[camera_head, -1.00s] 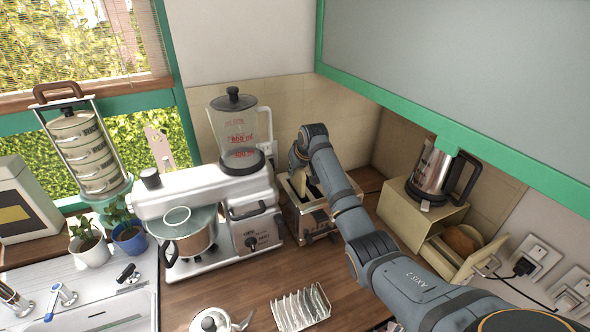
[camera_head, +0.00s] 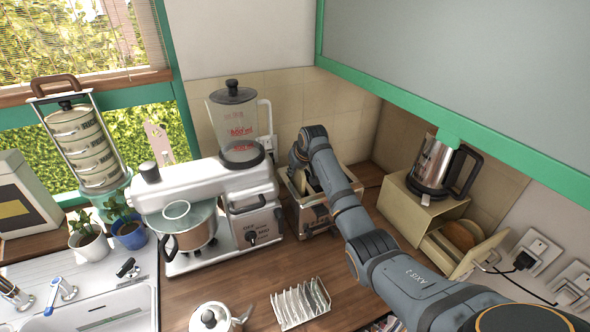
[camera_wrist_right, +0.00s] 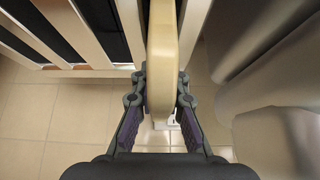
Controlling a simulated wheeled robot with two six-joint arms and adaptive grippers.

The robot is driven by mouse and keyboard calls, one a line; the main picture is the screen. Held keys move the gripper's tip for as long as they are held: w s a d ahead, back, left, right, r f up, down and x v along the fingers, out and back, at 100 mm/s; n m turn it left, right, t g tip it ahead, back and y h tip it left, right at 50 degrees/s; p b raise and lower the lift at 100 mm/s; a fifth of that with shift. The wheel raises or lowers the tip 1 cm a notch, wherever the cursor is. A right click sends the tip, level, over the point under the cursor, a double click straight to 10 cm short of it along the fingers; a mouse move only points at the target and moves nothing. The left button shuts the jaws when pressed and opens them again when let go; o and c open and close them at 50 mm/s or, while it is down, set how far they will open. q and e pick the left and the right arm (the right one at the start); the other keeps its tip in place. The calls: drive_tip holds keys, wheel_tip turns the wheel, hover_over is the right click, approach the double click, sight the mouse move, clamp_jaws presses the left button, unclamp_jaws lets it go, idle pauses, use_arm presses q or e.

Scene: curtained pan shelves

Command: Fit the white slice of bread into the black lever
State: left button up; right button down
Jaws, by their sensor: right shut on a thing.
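My right gripper (camera_wrist_right: 160,98) is shut on the white slice of bread (camera_wrist_right: 163,50), which shows edge-on and upright between the fingers in the right wrist view. In that view the slice is beside the toaster's pale bars and dark slots (camera_wrist_right: 55,28). I cannot tell how far it sits in a slot. In the head view the toaster (camera_head: 297,214) stands against the back wall, right of the white mixer. My right gripper (camera_head: 309,186) is over it, and my arm covers part of it. I cannot make out the black lever clearly. My left gripper is not in view.
The white mixer (camera_head: 205,180) and blender (camera_head: 238,125) stand close left of the toaster. A bread bin (camera_head: 462,245) with a kettle (camera_head: 433,170) on top is to the right. A white rack (camera_head: 300,302) and a teapot (camera_head: 210,318) are in front. The counter between is clear.

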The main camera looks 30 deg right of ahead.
sight(303, 174)
drive_tip(key=shift+s+f, duration=0.1)
drive_tip(key=shift+f, duration=0.75)
drive_tip(key=c, duration=1.3)
unclamp_jaws()
drive_tip(key=shift+a+f, duration=0.1)
drive_tip(key=shift+f, duration=0.05)
drive_tip(key=v, duration=1.2)
drive_tip(key=shift+r, duration=0.2)
